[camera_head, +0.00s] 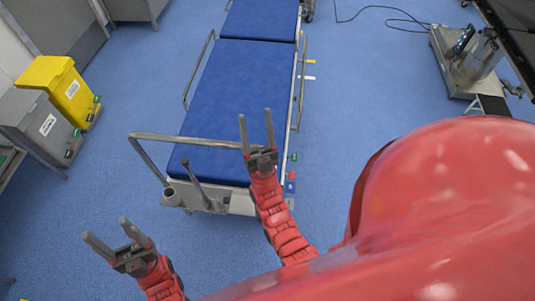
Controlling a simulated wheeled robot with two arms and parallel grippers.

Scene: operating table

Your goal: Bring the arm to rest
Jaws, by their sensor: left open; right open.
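My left gripper (118,238) is at the lower left of the head view. Its two grey fingers are apart, with nothing between them, and the blue floor shows beneath it. My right gripper (257,133) is near the middle of the view, also open and empty, with its fingers pointing up the picture. It overlaps the near end of the blue bed (238,95) in the picture. I cannot tell whether it touches the bed's metal end rail (190,140). Both red arms come up from the bottom edge of the view.
A yellow bin (58,85) and a grey bin (38,122) stand at the left. A metal equipment base (452,65) is at the upper right, with a black cable (375,8) on the floor. Blue floor (340,110) is clear right of the bed.

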